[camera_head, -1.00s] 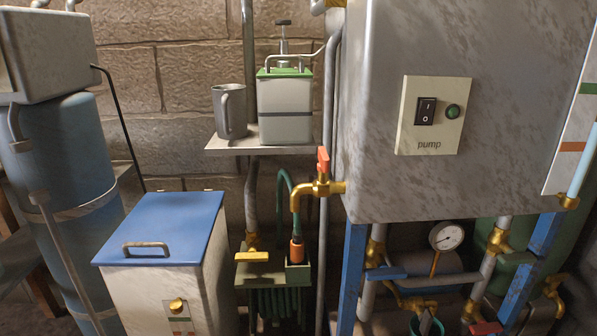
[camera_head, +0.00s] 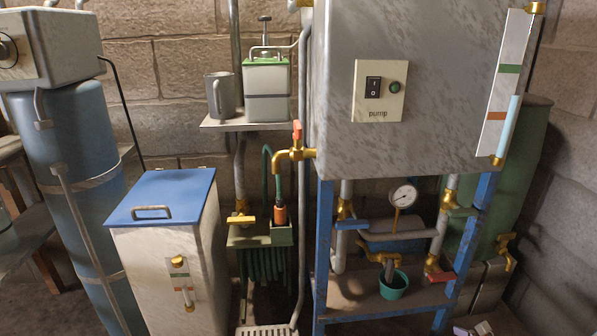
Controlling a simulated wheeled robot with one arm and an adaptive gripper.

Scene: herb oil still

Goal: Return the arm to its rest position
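My gripper and arm do not show in the head view. The grey tank (camera_head: 440,85) on its blue frame carries a pump panel (camera_head: 380,91) with a black rocker switch (camera_head: 373,87) and a round green lamp or button (camera_head: 395,87). A brass tap (camera_head: 295,154) with an orange lever, pointing up, sticks out of the tank's left side. A sight tube (camera_head: 507,125) with green and orange marks runs down the tank's right side.
A white box (camera_head: 165,255) with a blue lid stands at front left, beside a blue cylinder (camera_head: 72,160). A shelf (camera_head: 212,123) holds a grey mug (camera_head: 220,95) and a green-topped can (camera_head: 266,95). A green cup (camera_head: 393,285) stands under a lower valve.

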